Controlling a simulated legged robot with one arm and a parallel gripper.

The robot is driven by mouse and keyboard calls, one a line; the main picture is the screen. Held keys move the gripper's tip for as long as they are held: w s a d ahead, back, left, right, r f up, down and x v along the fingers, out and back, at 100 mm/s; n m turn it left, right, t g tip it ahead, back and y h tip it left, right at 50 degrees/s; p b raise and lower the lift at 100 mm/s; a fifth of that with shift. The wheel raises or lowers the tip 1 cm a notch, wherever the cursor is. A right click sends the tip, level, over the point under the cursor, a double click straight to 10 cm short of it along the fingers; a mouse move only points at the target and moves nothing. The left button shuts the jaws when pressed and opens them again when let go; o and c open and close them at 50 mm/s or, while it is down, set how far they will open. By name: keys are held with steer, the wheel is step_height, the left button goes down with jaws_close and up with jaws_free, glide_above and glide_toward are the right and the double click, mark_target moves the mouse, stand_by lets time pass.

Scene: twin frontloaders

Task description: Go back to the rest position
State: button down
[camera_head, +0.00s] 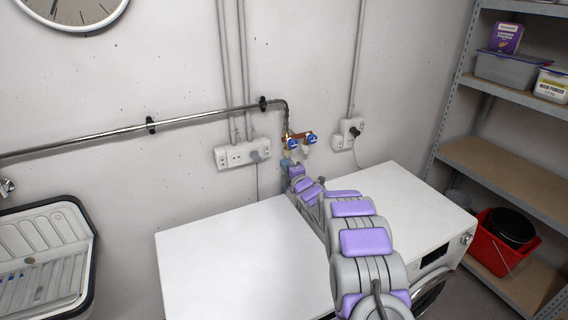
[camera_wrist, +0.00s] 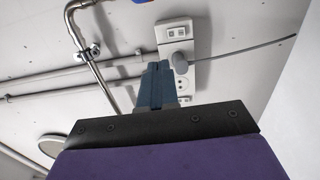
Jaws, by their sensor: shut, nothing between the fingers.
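My gripper (camera_head: 286,164) is at the far end of my outstretched arm, close to the wall and just below the brass taps with blue handles (camera_head: 292,142). In the wrist view my gripper (camera_wrist: 155,72) shows as two blue-grey fingers held together, with nothing seen between them. The fingers point towards the wall with its pipes and socket. Whether they touch a tap or the wall cannot be told. My arm reaches over the two white front-loading machines, the left one (camera_head: 235,260) and the right one (camera_head: 405,200), and hides part of both tops.
A wall socket (camera_head: 236,155) is left of the taps; it also shows in the wrist view (camera_wrist: 176,38). Another socket (camera_head: 347,134) is on the right. A metal pipe (camera_head: 190,119) runs along the wall. A sink (camera_head: 45,255) stands left, shelves (camera_head: 510,170) and a red bucket (camera_head: 500,259) right.

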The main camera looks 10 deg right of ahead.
steer(key=s+d+r+m+g+h, duration=0.3)
steer(key=s+m+g, duration=0.15)
steer(key=s, duration=0.45)
steer(key=s+d+r+m+g+h, duration=0.3)
steer(key=s+m, duration=0.3)
steer(key=s, duration=0.4)
steer(key=s+a+m+g, duration=0.1)
steer(key=s+m+g, duration=0.2)
steer(key=s, duration=1.4)
steer(key=s+a+m+g, duration=0.2)
steer(key=s+m+g, duration=0.2)
steer(key=s, duration=1.3)
steer(key=s+a+f+m+g, duration=0.1)
steer(key=s+m+g, duration=0.3)
steer(key=s, duration=1.3)
steer(key=shift+s+a+g+y, duration=0.2)
steer(key=shift+a+g+y, duration=0.15)
steer(key=shift+a, duration=0.3)
